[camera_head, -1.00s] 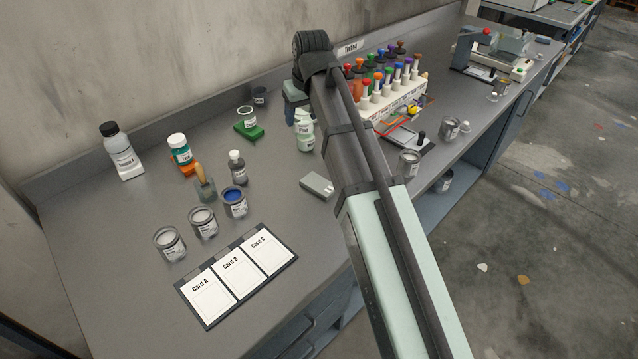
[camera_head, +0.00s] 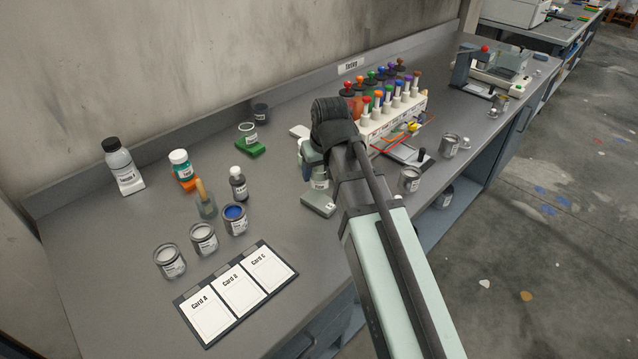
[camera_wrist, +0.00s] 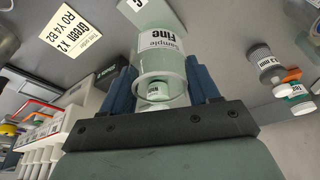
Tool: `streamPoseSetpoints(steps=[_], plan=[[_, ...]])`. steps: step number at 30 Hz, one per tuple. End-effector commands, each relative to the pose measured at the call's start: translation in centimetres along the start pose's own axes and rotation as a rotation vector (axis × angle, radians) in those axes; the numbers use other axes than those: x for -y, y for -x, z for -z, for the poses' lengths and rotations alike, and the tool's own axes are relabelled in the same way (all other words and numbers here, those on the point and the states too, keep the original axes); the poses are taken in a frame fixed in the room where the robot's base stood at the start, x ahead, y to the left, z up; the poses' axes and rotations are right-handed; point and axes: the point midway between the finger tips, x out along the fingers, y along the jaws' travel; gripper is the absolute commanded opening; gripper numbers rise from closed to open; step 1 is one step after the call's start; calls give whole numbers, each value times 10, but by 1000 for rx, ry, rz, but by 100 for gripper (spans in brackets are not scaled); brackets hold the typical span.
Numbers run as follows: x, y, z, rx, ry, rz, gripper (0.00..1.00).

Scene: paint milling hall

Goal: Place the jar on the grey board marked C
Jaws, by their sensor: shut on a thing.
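The jar (camera_head: 320,181) is pale green and clear, with a white label reading "Fine". My gripper (camera_head: 308,158) is shut on it. In the wrist view the jar (camera_wrist: 160,50) sits between the two blue fingers (camera_wrist: 160,90), its label reading "Fine Sample". The grey board (camera_head: 316,203) is a small flat slab with a white tag at its front corner. In the head view it shows just below the jar. In the wrist view a tag marked C (camera_wrist: 137,4) shows at the top edge, beyond the jar. I cannot tell whether the jar touches the board.
A rack of coloured tinters (camera_head: 395,117) stands behind and right of my gripper. A green block (camera_head: 251,149) with a cup, a small dark bottle (camera_head: 238,187) and several cans (camera_head: 235,222) stand left. The card board (camera_head: 290,268) lies in front. Bare bench lies between.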

Motion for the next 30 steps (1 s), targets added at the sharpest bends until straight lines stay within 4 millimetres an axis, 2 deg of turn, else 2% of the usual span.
streamPoseSetpoints(steps=[7, 16, 29, 30], plan=[[0, -13, -4, 1, 0, 0, 31], [0, -42, -14, 1, 1, 0, 31], [0, -47, -14, 0, 0, 0, 31], [0, -47, -14, 0, 0, 0, 63]])
